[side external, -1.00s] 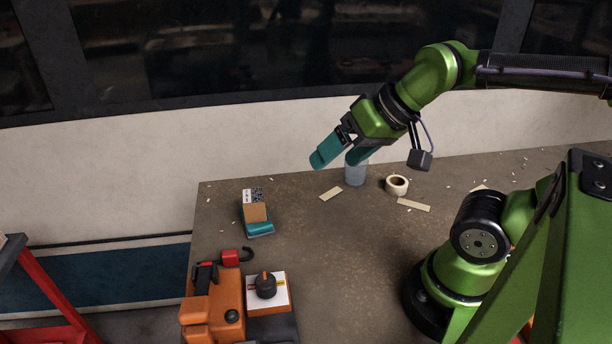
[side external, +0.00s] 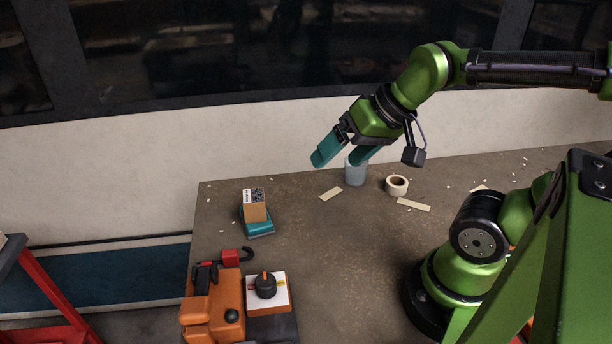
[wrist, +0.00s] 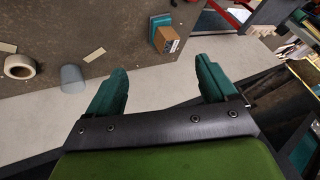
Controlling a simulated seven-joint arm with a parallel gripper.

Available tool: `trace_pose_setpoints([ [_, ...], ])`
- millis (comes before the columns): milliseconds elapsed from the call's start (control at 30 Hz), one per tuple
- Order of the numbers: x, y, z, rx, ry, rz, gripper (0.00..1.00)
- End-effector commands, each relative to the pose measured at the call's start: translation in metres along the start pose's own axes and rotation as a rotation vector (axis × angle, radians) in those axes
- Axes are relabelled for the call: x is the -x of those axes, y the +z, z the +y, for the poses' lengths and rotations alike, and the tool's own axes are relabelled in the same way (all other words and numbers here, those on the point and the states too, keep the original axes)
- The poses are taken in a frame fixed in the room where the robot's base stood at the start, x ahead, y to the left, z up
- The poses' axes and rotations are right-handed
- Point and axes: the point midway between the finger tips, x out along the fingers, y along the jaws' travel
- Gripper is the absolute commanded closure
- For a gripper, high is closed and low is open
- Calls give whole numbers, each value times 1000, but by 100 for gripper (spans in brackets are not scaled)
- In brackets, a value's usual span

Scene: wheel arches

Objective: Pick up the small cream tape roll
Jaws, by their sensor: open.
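The small cream tape roll (side external: 397,188) lies on the table toward the back, just right of a grey-blue cup. It also shows at the left edge of the wrist view (wrist: 19,69). My gripper (side external: 342,160) is open and empty, above the table's back edge and to the left of the roll. In the wrist view the two teal fingers (wrist: 160,82) are wide apart with nothing between them, and the roll lies well outside them to the left.
The cup (side external: 355,173) stands close to the roll, below my right finger. Flat cream strips (side external: 414,205) and small white scraps lie around. A cardboard box (side external: 255,206) on a teal block and an orange device (side external: 213,306) are at left. The table's middle is clear.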

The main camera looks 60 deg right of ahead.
Motion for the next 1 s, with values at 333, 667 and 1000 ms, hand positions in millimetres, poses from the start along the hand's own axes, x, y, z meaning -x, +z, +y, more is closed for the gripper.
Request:
trace_pose_setpoints([
  [333, -24, -76, 167, -981, 367, -85, 15],
  [667, 1, -83, 290, -2022, 720, 114, 15],
  [1000, -16, -71, 295, -2183, 747, 164, 15],
])
